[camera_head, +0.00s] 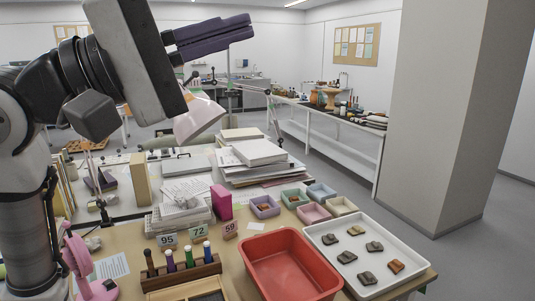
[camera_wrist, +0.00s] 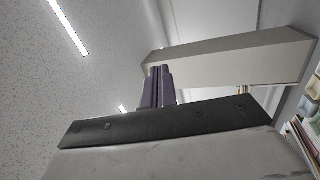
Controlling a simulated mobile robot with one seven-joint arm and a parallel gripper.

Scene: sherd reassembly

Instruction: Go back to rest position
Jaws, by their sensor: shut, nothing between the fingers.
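My gripper (camera_head: 246,27) is raised high at the upper left of the head view, well above the table. Its two dark purple fingers lie together, shut with nothing between them, and point to the right. In the wrist view the fingers (camera_wrist: 158,87) stand close together against the ceiling and a pale pillar. The sherds (camera_head: 374,247) lie apart from each other on a white tray (camera_head: 415,262) at the table's right front, far below my gripper.
A red bin (camera_head: 243,262) stands beside the tray. Small coloured boxes (camera_head: 313,213), number cards (camera_head: 200,232), a marker rack (camera_head: 180,271) and stacked papers (camera_head: 259,152) crowd the table. A wide pillar (camera_head: 455,110) rises at right.

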